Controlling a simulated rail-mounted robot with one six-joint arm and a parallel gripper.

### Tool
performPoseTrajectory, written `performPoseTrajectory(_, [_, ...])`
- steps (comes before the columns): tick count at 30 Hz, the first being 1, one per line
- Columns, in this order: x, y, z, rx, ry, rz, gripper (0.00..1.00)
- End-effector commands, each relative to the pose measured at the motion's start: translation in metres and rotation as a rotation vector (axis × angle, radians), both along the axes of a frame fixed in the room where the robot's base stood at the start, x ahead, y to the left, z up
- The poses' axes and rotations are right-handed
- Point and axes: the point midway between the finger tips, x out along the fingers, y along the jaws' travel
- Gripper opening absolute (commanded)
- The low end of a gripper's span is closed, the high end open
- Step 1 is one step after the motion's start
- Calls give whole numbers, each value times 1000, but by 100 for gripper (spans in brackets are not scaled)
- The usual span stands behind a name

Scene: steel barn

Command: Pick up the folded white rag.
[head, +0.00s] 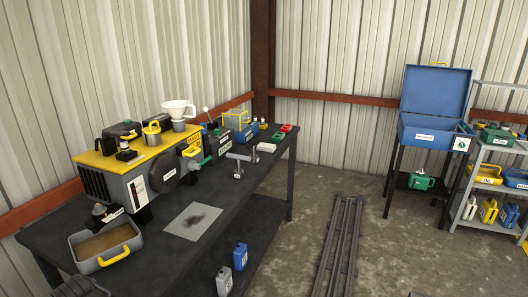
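A small white folded piece (266,147), which looks like the white rag, lies flat near the far end of the dark workbench (205,262). A green piece (278,136) and a red piece (287,128) lie just behind it. A grey metal T-shaped stand (238,163) is to its left and nearer. Nothing appears to rest on the white piece. My gripper is not visible in the head view.
A yellow-topped machine (140,165) carries a white funnel (179,110). A tan-filled tray (106,245), a stained grey sheet (194,221) and two small jugs (232,270) are nearer. Long metal bars (341,245) lie on the floor. A blue cabinet (428,122) stands right.

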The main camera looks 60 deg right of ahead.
Motion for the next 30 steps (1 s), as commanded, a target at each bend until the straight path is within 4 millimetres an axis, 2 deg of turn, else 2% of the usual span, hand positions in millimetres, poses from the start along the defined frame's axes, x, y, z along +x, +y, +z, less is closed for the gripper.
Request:
performPoseTrajectory(12, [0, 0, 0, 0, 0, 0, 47])
performPoseTrajectory(27, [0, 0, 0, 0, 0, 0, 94])
performPoseTrajectory(30, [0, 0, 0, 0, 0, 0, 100])
